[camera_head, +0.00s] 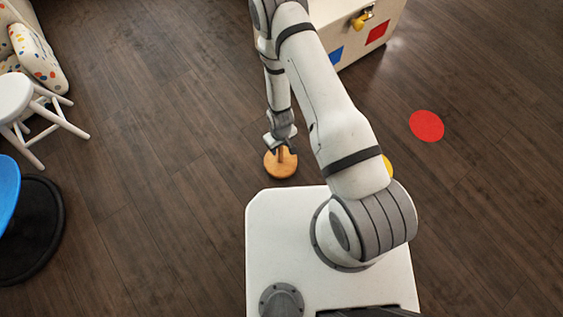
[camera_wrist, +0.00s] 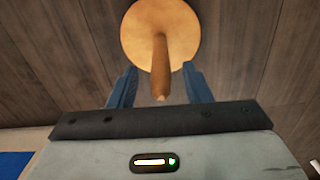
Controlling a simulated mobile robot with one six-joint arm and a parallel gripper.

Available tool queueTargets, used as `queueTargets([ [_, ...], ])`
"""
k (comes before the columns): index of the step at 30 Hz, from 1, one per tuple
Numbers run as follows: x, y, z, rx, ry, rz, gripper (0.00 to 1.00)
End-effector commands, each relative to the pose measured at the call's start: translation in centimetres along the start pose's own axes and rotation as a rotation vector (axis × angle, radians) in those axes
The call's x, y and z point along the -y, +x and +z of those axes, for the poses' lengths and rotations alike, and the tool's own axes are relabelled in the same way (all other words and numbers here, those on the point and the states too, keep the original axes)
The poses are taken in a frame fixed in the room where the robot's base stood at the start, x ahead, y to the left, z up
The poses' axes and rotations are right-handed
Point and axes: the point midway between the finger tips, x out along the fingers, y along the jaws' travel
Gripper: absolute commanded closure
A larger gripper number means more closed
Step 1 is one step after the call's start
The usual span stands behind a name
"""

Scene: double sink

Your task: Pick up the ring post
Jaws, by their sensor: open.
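The ring post is a round, light wooden disc with an upright wooden peg, standing on the floor. In the head view the ring post (camera_head: 280,165) is just in front of my white base. My gripper (camera_head: 281,147) points down over it, with the peg top at the fingers. In the wrist view the ring post (camera_wrist: 160,42) is at the top centre, its peg reaching down between the two blue fingers of my gripper (camera_wrist: 155,88). The fingers are open, with a visible gap on each side of the peg. No rings are on the peg.
A cream box (camera_head: 365,35) with coloured squares and a yellow padlock stands at the top. A red floor disc (camera_head: 427,126) lies to the right. A white stool (camera_head: 22,105) and a blue seat (camera_head: 8,185) are at the left. The wood floor around the post is mostly clear.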

Motion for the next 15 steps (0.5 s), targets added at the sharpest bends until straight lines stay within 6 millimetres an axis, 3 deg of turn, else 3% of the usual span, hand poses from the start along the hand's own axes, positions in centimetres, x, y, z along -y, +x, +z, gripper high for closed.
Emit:
queueTargets([
  [1, 0.0, 1.4, 0.1, 0.002, 0.0, 0.0, 0.55],
  [4, 0.0, 2.4, 0.0, 0.001, 0.0, 0.0, 0.55],
  [11, 0.0, 2.4, 0.0, 0.0, -0.001, 0.0, 0.55],
  [15, 0.1, 2.4, 0.0, 0.0, -0.001, 0.0, 0.66],
])
